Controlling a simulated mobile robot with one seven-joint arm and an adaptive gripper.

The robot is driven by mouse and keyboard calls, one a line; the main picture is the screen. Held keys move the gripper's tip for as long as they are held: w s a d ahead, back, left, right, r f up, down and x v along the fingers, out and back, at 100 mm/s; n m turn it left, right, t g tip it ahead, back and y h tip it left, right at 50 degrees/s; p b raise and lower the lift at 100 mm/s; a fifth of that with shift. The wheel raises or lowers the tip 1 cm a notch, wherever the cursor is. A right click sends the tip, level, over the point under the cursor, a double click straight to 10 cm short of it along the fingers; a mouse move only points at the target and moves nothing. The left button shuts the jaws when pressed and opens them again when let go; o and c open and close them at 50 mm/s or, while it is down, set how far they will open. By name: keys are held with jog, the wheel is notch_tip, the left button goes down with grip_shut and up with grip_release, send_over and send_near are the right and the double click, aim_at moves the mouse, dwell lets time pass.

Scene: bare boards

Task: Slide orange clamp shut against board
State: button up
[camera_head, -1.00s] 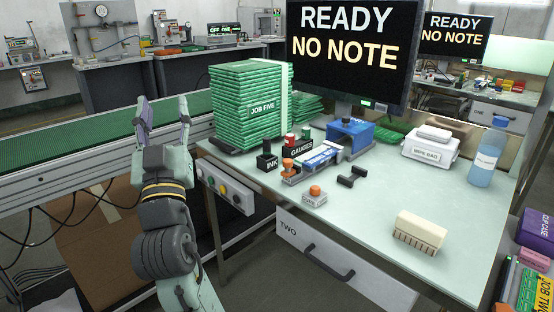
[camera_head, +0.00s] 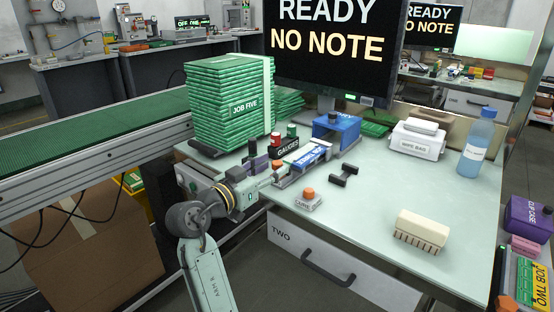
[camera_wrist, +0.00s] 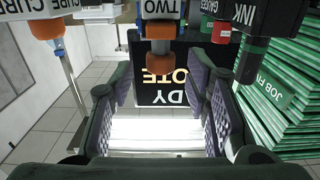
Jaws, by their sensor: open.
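The orange clamp (camera_wrist: 158,62) shows in the wrist view below the label TWO, between my two fingers as seen from there; I cannot tell whether either finger touches it. In the head view only a small orange part (camera_head: 277,164) shows beside my gripper (camera_head: 264,162), which hides the rest. The blue and white board (camera_head: 308,155) lies in a grey fixture on the bench, just right of my gripper. In the wrist view my gripper (camera_wrist: 162,82) is open, with a purple-padded finger on each side and nothing held.
The orange-topped CURE button (camera_head: 308,196) stands close by, nearer the bench's front edge. The GAUGES holder (camera_head: 288,150) and the green JOB FIVE stack (camera_head: 226,110) stand behind my gripper. A black part (camera_head: 344,174) lies right of the fixture.

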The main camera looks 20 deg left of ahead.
aim_at(274, 165)
jog(key=shift+x, duration=1.6)
jog(key=shift+c, duration=0.2)
grip_shut()
